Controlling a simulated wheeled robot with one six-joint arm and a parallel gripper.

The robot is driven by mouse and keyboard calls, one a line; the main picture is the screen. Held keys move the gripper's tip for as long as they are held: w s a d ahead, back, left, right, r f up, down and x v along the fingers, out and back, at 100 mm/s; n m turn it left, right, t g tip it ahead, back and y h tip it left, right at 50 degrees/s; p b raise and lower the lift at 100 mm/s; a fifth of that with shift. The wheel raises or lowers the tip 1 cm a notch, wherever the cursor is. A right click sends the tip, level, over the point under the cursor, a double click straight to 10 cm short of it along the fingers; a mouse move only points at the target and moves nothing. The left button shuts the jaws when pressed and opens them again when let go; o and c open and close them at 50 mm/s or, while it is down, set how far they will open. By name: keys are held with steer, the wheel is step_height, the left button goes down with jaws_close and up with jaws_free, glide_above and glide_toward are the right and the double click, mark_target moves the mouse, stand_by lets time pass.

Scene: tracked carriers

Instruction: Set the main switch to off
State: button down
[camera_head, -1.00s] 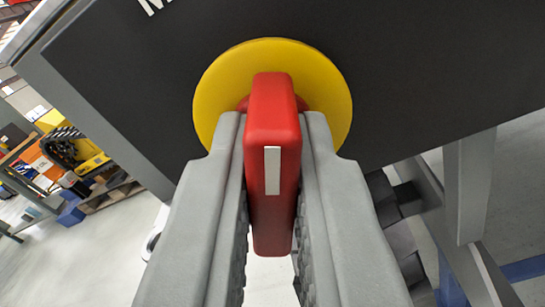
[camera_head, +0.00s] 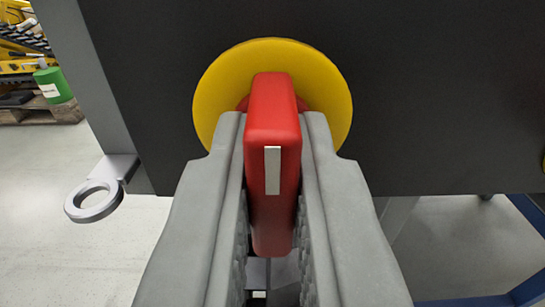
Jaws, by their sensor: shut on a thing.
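The main switch is a red handle (camera_head: 273,130) with a white mark on its face, set on a round yellow disc (camera_head: 325,80). The disc is on a dark panel (camera_head: 440,100). My gripper (camera_head: 272,190) is shut on the red handle, one grey finger on each side. In the picture the handle lines up with my fingers, and its white mark points along them. The lower middle of the disc and the handle's sides are partly hidden by the fingers.
A grey metal ring on a bracket (camera_head: 82,212) sticks out at the panel's lower left. A green canister (camera_head: 53,85) stands on a pallet in the left background. A blue frame (camera_head: 470,301) is at lower right. Pale floor shows below the panel.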

steer(key=shift+f, duration=0.15)
steer(key=c, duration=1.5)
jaws_free()
steer(key=s, duration=1.7)
steer(key=shift+s+a, duration=0.25)
steer(key=shift+a, duration=0.05)
steer(key=s+d+r+y, duration=0.15)
steer(key=d+r, duration=0.25)
steer(key=r, duration=0.5)
steer(key=s+d+r, duration=0.3)
steer(key=d+r, duration=0.2)
steer(key=r, duration=0.4)
steer(key=s+d+r+y, duration=0.1)
steer(key=s+d+r, duration=0.25)
steer(key=r, duration=0.45)
steer(key=shift+g+h, duration=0.3)
steer(key=shift+h, duration=0.65)
steer(key=s+d+r, duration=0.4)
steer(key=s, duration=0.3)
steer(key=s+d+r, duration=0.4)
steer(key=s+r, duration=0.1)
steer(key=s, duration=0.3)
steer(key=s+d+r, duration=0.4)
steer(key=s+d, duration=0.1)
steer(key=s, duration=0.3)
steer(key=shift+d+r, duration=0.1)
steer(key=shift+r, duration=0.2)
